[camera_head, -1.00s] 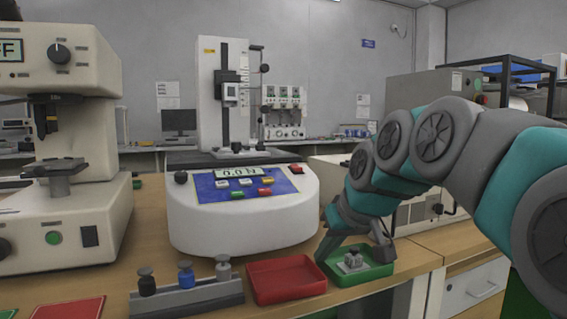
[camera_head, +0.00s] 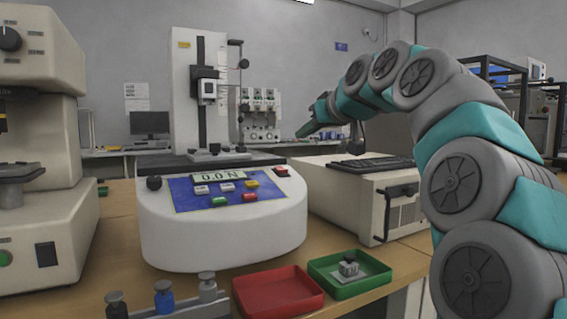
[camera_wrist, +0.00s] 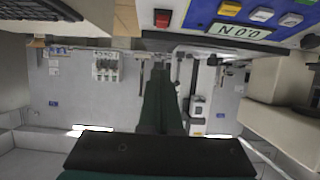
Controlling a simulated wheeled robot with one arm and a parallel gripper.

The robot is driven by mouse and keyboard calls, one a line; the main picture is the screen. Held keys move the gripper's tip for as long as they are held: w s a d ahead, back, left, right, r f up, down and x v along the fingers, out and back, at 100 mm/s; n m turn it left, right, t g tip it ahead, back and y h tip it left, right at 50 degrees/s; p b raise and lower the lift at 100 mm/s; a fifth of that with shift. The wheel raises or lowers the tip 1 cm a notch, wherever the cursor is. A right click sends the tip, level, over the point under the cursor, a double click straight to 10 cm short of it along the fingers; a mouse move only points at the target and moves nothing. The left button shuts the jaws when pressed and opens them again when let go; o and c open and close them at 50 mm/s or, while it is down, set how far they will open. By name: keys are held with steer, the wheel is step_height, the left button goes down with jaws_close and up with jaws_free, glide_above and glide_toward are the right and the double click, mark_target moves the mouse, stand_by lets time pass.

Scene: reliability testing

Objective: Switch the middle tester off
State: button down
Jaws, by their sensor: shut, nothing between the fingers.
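The middle tester (camera_head: 222,235) is a white rounded console on the bench with a blue key panel. Its display (camera_head: 218,177) is lit and reads 0.0 N; it shows upside down in the wrist view (camera_wrist: 240,31). A red rocker switch (camera_head: 281,171) sits at the top right of the console; in the wrist view it is at the top (camera_wrist: 162,18). My gripper (camera_head: 301,132) is raised in the air above and behind the console's right side, apart from it. In the wrist view its dark green fingers (camera_wrist: 159,72) are together and empty.
A green tray (camera_head: 375,285) holding a small metal part (camera_head: 348,267) and an empty red tray (camera_head: 270,311) lie in front. A weight rack stands beside them.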

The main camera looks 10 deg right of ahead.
glide_above(284, 171)
steer(key=f, duration=0.4)
steer(key=shift+s+d, duration=0.1)
steer(key=shift+s, duration=0.2)
steer(key=shift+s+d+f, duration=0.1)
steer(key=shift+s+f, duration=0.05)
steer(key=shift+f, duration=0.8)
steer(key=shift+s+d+f, duration=0.1)
steer(key=shift+s+f, duration=0.05)
steer(key=shift+f, duration=0.8)
steer(key=shift+a+f, duration=0.1)
steer(key=f+b, duration=0.1)
steer(key=b, duration=0.1)
steer(key=f+t+b, duration=0.1)
steer(key=b, duration=0.2)
steer(key=shift+s, duration=0.25)
steer(key=shift+r+p, duration=0.4)
steer(key=shift+r, duration=0.2)
